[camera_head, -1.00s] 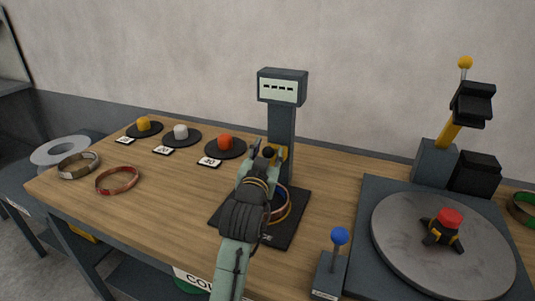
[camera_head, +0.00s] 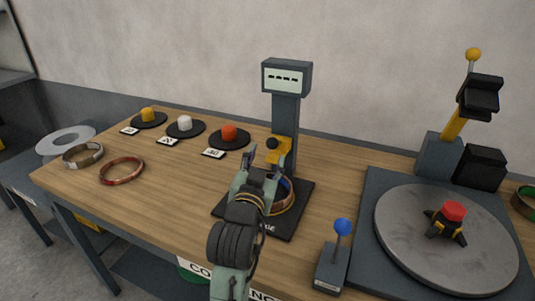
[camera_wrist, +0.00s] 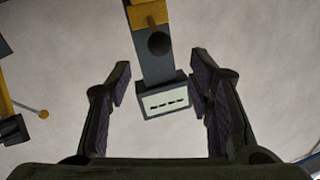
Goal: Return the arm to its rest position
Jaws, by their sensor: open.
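My gripper (camera_head: 262,172) is in front of the gauge stand (camera_head: 285,130), over the near part of its dark base. In the wrist view, my gripper (camera_wrist: 160,95) shows two dark fingers spread wide with nothing between them. The stand's display (camera_wrist: 163,99) shows beyond the fingers in that view, upside down, with dashes on it. A coil (camera_head: 286,196) lies on the stand's base, partly hidden behind my gripper. The stand's yellow part with a black knob (camera_head: 278,148) is just beyond the fingertips; I cannot tell the exact gap.
A copper ring (camera_head: 122,170) and a grey-brown ring (camera_head: 83,155) lie at the left. A blue-knobbed lever (camera_head: 342,228) and a round turntable (camera_head: 400,240) are at the right.

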